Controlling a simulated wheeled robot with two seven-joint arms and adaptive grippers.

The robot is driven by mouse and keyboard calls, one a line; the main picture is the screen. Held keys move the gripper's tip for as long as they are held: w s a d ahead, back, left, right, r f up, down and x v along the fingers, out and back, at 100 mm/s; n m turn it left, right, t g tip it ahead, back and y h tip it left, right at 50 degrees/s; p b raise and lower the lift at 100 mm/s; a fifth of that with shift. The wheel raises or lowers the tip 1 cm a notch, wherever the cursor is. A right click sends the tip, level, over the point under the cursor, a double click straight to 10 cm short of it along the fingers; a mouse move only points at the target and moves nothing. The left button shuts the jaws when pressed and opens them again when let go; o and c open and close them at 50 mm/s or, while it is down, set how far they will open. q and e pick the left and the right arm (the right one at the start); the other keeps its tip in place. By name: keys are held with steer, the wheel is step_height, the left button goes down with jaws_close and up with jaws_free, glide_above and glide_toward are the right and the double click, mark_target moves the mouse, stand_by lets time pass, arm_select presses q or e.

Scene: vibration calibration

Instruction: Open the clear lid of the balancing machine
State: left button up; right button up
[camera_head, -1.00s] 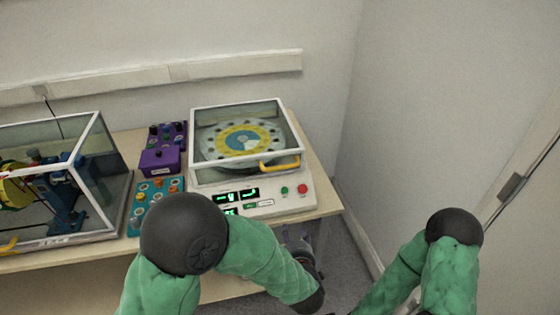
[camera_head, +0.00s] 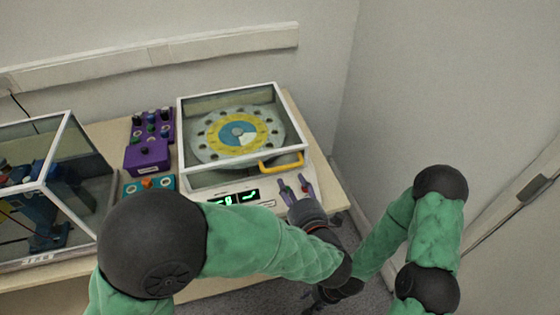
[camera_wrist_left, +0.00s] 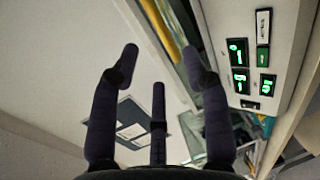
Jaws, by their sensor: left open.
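The balancing machine (camera_head: 228,186) is a white box on the table with lit green displays. Its clear lid (camera_head: 180,130), white-framed, lies shut over a yellow and blue disc (camera_head: 238,132). A yellow handle (camera_head: 282,163) is on the lid's front right edge. My left gripper (camera_head: 296,186) is open at the machine's front right, its fingers just below the handle and apparently apart from it. In the left wrist view, its spread fingers (camera_wrist_left: 161,62) are empty and a yellow bar, the handle (camera_wrist_left: 163,32), lies beyond them. My right gripper (camera_head: 320,298) is low, dark and partly hidden.
A purple control box (camera_head: 148,157) and a teal button box (camera_head: 160,183) sit left of the machine. A white-framed clear case (camera_head: 62,150) with blue machinery stands further left. Walls close in behind and to the right.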

mark_target(283, 168)
arm_select(q)
steer(key=b+x, duration=0.2)
steer(key=x, duration=0.6)
steer(key=shift+w+a+f, duration=0.1)
steer(key=shift+w, duration=0.05)
steer(key=shift+w+a+b, duration=0.2)
steer(key=shift+w+b, duration=0.1)
steer(key=shift+w, duration=0.35)
steer(key=shift+c, duration=0.3)
jaws_close()
